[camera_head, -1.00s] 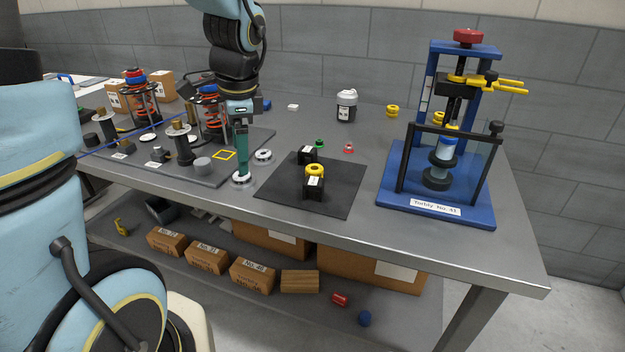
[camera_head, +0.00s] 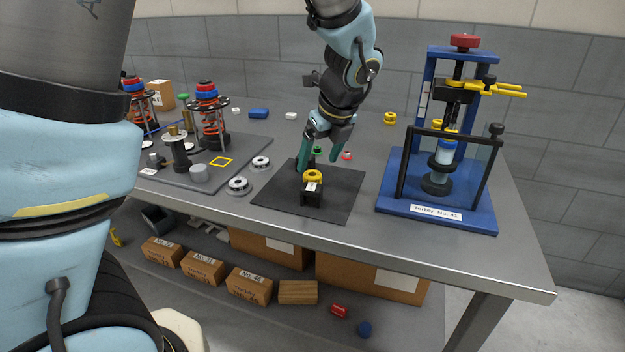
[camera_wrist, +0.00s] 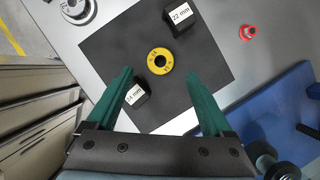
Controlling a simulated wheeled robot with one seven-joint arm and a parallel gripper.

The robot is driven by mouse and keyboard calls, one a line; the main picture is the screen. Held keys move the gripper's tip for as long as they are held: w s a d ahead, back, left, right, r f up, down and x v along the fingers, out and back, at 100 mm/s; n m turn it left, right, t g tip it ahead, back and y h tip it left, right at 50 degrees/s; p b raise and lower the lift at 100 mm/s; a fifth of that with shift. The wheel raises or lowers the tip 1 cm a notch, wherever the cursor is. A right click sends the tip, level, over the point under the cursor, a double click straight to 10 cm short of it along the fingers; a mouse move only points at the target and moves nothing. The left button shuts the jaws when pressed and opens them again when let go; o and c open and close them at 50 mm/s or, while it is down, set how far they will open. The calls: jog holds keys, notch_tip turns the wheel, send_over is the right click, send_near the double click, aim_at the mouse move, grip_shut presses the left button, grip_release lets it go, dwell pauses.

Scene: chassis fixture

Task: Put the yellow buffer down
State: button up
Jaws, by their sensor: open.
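The yellow buffer (camera_head: 313,176) is a small ring at the dark mat (camera_head: 345,200). One block (camera_wrist: 178,20) reads 22 mm; the nearer block (camera_wrist: 141,98) has a less clear label. My gripper (camera_head: 320,161) is above the mat with its teal fingers spread. In the wrist view my gripper (camera_wrist: 160,74) is open, one finger to each side of the buffer and clear of it. The far block is partly hidden by my gripper in the head view.
A blue press fixture (camera_head: 400,203) stands to the right of the mat. Grey round parts (camera_head: 238,186) and a plate with spring assemblies (camera_head: 211,120) are to the left.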

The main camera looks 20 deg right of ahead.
aim_at(314, 172)
jog(key=shift+p+x, duration=0.5)
jog(key=shift+x, duration=2.15)
grip_shut()
